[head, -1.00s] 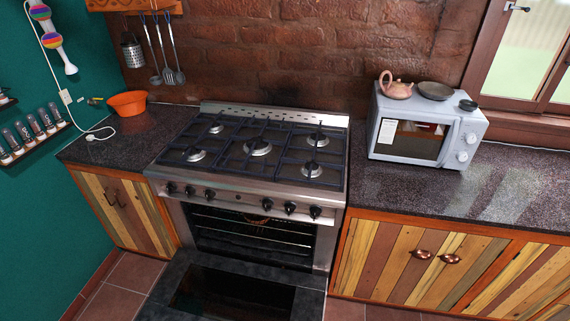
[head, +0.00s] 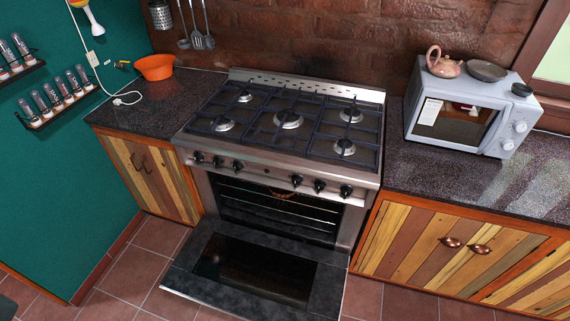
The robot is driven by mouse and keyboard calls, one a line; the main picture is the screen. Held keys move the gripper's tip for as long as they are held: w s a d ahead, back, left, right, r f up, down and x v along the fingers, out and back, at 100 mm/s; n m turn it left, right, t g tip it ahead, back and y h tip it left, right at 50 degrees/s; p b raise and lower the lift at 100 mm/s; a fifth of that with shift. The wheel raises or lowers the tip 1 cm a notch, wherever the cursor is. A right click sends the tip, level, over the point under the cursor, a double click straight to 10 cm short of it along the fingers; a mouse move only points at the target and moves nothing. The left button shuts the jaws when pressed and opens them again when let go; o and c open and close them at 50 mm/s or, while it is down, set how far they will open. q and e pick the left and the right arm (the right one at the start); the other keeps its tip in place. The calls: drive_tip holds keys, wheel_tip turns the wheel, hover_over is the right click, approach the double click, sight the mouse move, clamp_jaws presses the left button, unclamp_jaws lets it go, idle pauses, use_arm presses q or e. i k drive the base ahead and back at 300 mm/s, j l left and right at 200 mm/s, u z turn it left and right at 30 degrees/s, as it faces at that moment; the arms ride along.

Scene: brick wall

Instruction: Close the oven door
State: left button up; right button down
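The oven (head: 278,172) is a steel range with a gas hob on top and black knobs along its front. Its door (head: 190,284) is folded down and open, lying out over the floor with its dark glass panel facing up. The cavity (head: 280,208) is exposed and shows wire racks. Neither of my grippers is in the head view, and nothing is touching the door.
Wooden cabinets with dark counters flank the oven on the left (head: 148,175) and right (head: 450,250). A microwave (head: 462,108) stands on the right counter and an orange bowl (head: 155,68) on the left one. Tiled floor (head: 120,275) is free left of the door.

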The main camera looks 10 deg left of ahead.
sight(247, 273)
drive_tip(key=i+j+z, duration=0.2)
drive_tip(key=j, duration=0.15)
drive_tip(key=i+j+z, duration=0.2)
drive_tip(key=j, duration=0.2)
drive_tip(key=j+z, duration=0.2)
drive_tip(key=j, duration=0.2)
drive_tip(key=i+j+z, duration=0.2)
drive_tip(key=j, duration=0.25)
drive_tip(key=k, duration=0.1)
